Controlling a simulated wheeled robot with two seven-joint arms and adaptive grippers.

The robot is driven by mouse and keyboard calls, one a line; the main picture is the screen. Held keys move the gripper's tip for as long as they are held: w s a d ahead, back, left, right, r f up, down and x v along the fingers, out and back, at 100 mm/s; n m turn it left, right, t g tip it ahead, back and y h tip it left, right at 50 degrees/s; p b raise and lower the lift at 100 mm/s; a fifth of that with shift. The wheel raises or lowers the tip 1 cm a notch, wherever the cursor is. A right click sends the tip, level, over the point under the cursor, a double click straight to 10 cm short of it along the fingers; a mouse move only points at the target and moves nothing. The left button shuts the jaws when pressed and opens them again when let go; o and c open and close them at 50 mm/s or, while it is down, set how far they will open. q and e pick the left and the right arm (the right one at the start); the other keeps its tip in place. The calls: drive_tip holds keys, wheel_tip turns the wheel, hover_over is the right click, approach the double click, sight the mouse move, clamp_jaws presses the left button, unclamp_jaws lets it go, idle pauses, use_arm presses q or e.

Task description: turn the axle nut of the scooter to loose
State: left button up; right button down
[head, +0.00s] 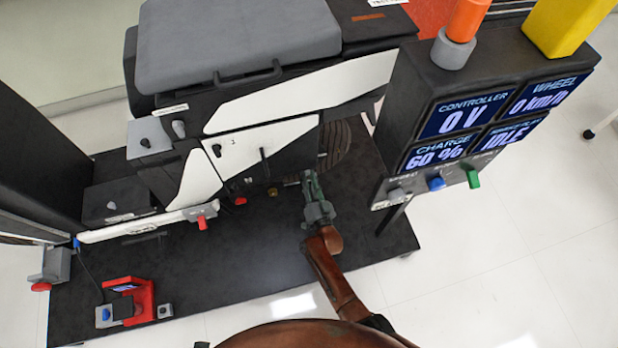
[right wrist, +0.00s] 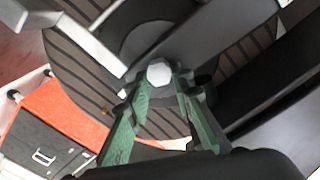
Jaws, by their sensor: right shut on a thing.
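The scooter (head: 270,100), black with white panels and a grey seat, stands on a dark platform. Its rear wheel (head: 340,145) shows partly behind the body in the head view; in the right wrist view the ribbed tyre (right wrist: 85,75) fills the upper part. The axle nut (right wrist: 159,72), a pale hexagonal head, sits at the wheel's middle. My right gripper (head: 309,179) reaches in low beside the wheel. In the right wrist view its green fingers (right wrist: 160,88) are closed on the nut, one on each side. The nut is hidden in the head view. My left gripper is not in view.
A display console (head: 440,100) stands right of the scooter, reading CONTROLLER 0 V, WHEEL 0 km/h, CHARGE 60 % and IDLE. A red device (head: 140,300) lies at the platform's front left. The platform (head: 240,260) is bare in front of the scooter.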

drive_tip(key=c, duration=1.7)
unclamp_jaws()
drive_tip(key=shift+s+d+f, duration=0.1)
drive_tip(key=shift+s+f, duration=0.05)
drive_tip(key=shift+s, duration=0.15)
drive_tip(key=shift+v, duration=3.45)
